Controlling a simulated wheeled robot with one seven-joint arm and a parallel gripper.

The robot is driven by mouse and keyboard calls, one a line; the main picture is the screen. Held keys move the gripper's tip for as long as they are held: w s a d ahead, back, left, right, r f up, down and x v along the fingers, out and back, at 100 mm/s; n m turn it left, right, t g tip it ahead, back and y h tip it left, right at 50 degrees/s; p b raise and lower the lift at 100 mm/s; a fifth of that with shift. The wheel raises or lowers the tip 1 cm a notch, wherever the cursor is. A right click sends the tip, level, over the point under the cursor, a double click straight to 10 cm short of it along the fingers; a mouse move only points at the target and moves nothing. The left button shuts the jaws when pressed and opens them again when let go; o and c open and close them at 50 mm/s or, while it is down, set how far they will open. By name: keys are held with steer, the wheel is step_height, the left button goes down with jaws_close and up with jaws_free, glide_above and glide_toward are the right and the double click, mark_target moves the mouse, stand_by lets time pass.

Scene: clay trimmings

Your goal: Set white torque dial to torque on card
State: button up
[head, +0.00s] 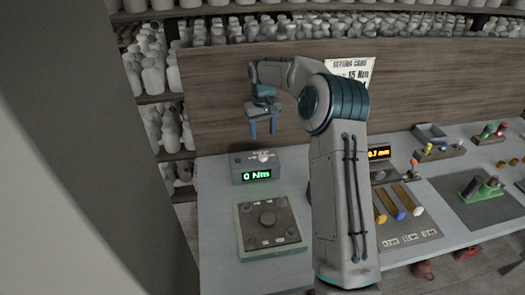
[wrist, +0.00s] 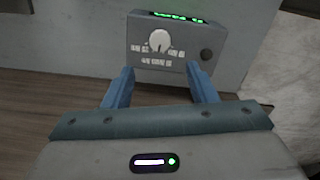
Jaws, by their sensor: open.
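The white torque dial (wrist: 159,40) sits on top of a grey box (wrist: 140,62) and shows clearly in the wrist view, with small labels around it. In the head view the dial (head: 263,156) is small above a green display (head: 256,175) that reads 0 Nm. A setting card (head: 352,70) on the wooden back panel reads 15 Nm, partly hidden by my arm. My gripper (head: 262,130) is open and empty, above and behind the box. In the wrist view its blue fingers (wrist: 160,80) point towards the box, with the dial beyond their tips.
A square plate fixture (head: 245,222) lies in front of the box. An orange-lit display (head: 379,153), coloured handles (head: 400,196) and a green tool (head: 470,188) stand to the right.

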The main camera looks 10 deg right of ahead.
mark_target(263, 155)
step_height(263, 155, down, 10)
steer(key=shift+r+p, duration=0.1)
steer(key=shift+p, duration=0.9)
steer(key=shift+c, duration=0.3)
steer(key=c, duration=0.9)
